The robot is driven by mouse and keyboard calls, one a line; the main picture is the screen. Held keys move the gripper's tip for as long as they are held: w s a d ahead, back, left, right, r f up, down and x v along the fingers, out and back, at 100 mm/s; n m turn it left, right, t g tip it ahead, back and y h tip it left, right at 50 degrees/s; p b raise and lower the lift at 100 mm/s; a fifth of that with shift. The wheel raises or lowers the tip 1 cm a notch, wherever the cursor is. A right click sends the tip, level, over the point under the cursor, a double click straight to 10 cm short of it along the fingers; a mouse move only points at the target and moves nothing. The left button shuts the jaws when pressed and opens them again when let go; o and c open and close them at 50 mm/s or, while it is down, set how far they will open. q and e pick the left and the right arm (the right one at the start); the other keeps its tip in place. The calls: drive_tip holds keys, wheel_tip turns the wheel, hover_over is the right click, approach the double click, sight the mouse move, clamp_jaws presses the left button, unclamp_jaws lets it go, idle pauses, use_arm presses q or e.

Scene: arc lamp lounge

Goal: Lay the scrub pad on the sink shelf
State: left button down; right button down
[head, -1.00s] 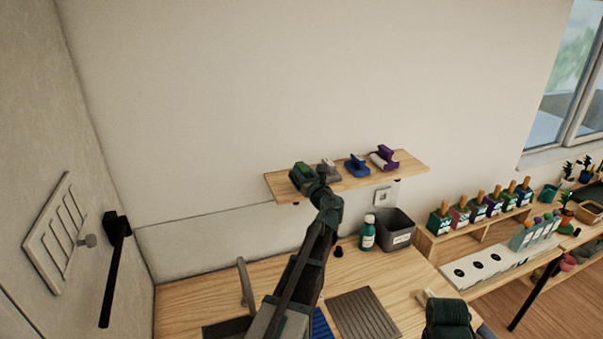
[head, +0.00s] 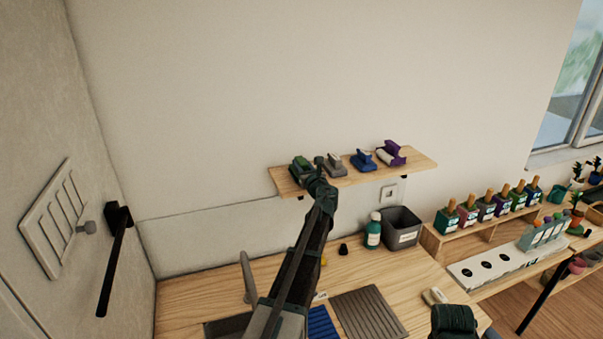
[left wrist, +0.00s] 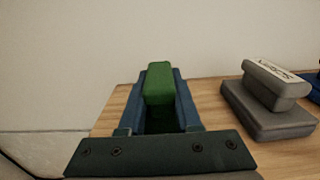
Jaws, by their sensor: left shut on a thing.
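The green scrub pad (head: 299,163) is at the left end of the wooden wall shelf (head: 417,163). My left gripper (head: 306,171) is shut on it. In the left wrist view, the pad's bright green raised part (left wrist: 159,80) stands between the two fingers, with darker green below it. The pad looks level and at the shelf top, but the gripper hides its underside, so I cannot tell whether it touches the wood.
On the shelf, right of the pad, are a grey pad (head: 336,167), a blue one (head: 363,161) and a purple item (head: 391,154). The grey pad is close but apart. Below are a teal bottle (head: 373,232) and a grey bin (head: 402,230) on the counter.

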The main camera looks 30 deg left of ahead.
use_arm(q)
drive_tip(key=shift+f, duration=0.15)
use_arm(e)
drive_tip(key=shift+f, duration=0.15)
use_arm(q)
drive_tip(key=shift+f, duration=0.2)
drive_tip(key=c, duration=0.6)
unclamp_jaws()
use_arm(e)
drive_tip(key=shift+f, duration=0.15)
use_arm(q)
drive_tip(key=shift+r, duration=0.15)
drive_tip(key=shift+s+r, duration=0.1)
drive_tip(key=shift+r, duration=0.05)
drive_tip(key=v, duration=1.2)
